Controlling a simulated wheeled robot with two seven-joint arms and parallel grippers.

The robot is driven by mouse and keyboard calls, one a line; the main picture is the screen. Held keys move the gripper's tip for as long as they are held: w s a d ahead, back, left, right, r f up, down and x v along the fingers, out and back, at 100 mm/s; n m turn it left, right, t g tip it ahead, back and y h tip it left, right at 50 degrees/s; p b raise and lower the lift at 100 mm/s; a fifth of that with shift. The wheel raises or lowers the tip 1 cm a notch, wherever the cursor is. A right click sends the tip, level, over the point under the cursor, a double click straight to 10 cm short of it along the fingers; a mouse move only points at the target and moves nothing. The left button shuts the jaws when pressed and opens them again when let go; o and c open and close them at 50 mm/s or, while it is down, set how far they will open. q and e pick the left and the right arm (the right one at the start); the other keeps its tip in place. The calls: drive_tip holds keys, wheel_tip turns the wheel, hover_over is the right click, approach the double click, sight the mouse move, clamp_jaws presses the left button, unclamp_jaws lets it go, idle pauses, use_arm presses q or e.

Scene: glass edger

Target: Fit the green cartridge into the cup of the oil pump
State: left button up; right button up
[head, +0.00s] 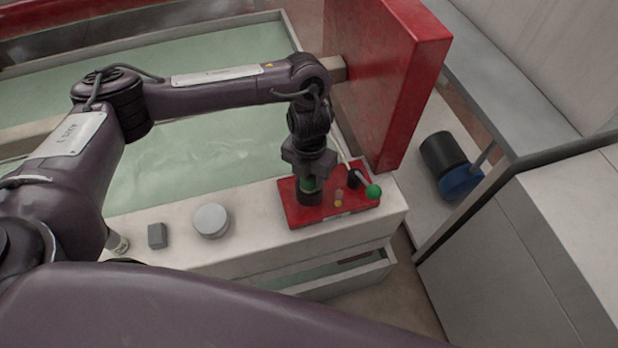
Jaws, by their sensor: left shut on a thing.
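The oil pump has a red base (347,212) on the pale ledge, with a dark cup (309,198) at its left side. My left gripper (309,176) points down directly above the cup and is shut on the green cartridge (309,184). My right gripper is not in view.
A green ball knob (373,192) sits at the pump's right side. A round grey-white disc (211,220) and a grey block (157,235) lie on the ledge (255,222) to the left. A tall red panel (390,80) stands close behind the pump.

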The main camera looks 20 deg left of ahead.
use_arm(q)
drive_tip(key=shift+w+f, duration=0.1)
drive_tip(key=shift+f, duration=0.25)
